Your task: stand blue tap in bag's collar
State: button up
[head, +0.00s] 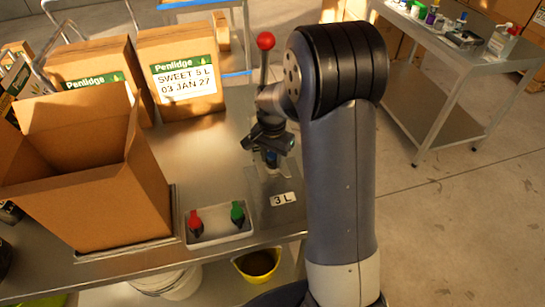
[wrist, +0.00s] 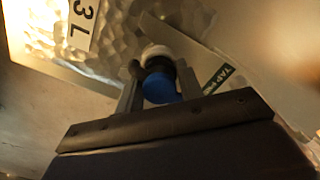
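The blue tap (wrist: 160,87) shows a round blue head and a dark body in the wrist view. My gripper (wrist: 159,82) has one finger on each side of it and appears shut on it. A white collar (wrist: 155,51) lies just beyond the tap, and the two overlap in this view; I cannot tell whether the tap is seated in it. The shiny, dimpled bag (wrist: 108,50) carries a "3 L" label. In the head view my gripper (head: 270,150) is low over the bag's far end, with a little blue between the fingers. The "3 L" label (head: 283,199) shows nearer.
A white tray (head: 220,239) with a red tap (head: 195,222) and a green tap (head: 237,214) lies left of the bag. An open carton (head: 95,190) stands further left, closed cartons (head: 180,70) behind. A red-knobbed lever (head: 265,42) rises behind my gripper.

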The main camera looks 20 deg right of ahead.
jog(key=o, duration=0.4)
jog(key=shift+s+f, duration=0.15)
jog(key=shift+f, duration=0.1)
jog(key=shift+r, duration=0.1)
notch_tip(320, 180, up, 7)
jog(key=shift+r+b, duration=0.2)
jog(key=shift+b, duration=0.25)
jog(key=shift+f, duration=0.15)
